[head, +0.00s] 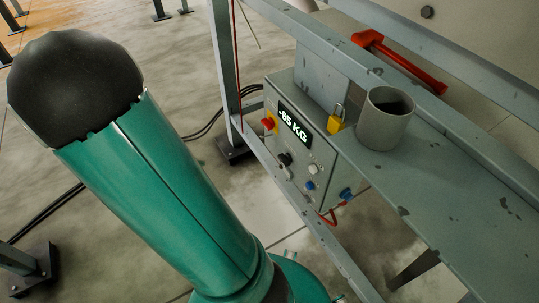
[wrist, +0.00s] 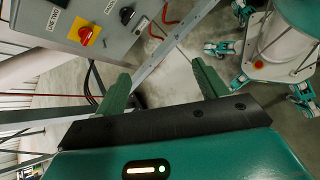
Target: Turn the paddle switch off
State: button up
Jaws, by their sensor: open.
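A grey control box (head: 305,145) hangs on the steel frame, with a "-65 KG" display. Its face carries a red-and-yellow rotary switch (head: 269,122), a black switch (head: 285,158), and white and blue buttons. In the wrist view, the red-and-yellow switch (wrist: 85,35) and a black switch (wrist: 127,15) show at the upper left. My gripper (wrist: 162,86) is open and empty, its green fingers apart and below the box in the picture. The fingers are not visible in the head view.
A grey cup (head: 385,120), a yellow padlock (head: 336,120) and a red-handled tool (head: 400,62) are on or by the frame ledge. A diagonal frame rail (wrist: 175,40) passes beyond my fingers. Black cables (head: 205,125) lie on the floor.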

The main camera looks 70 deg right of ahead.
aim_at(281, 161)
jog(key=s+d+f+n+g+h, duration=0.5)
jog(key=s+d+f+n+h, duration=0.25)
jog(key=d+f, duration=0.5)
jog(key=shift+t+y, duration=0.25)
jog(key=shift+t, duration=0.05)
jog(key=x, duration=1.4)
jog(key=shift+s+a+f, duration=0.25)
jog(key=shift+s+a, duration=0.05)
jog(key=shift+s, duration=0.1)
jog(key=c, duration=1)
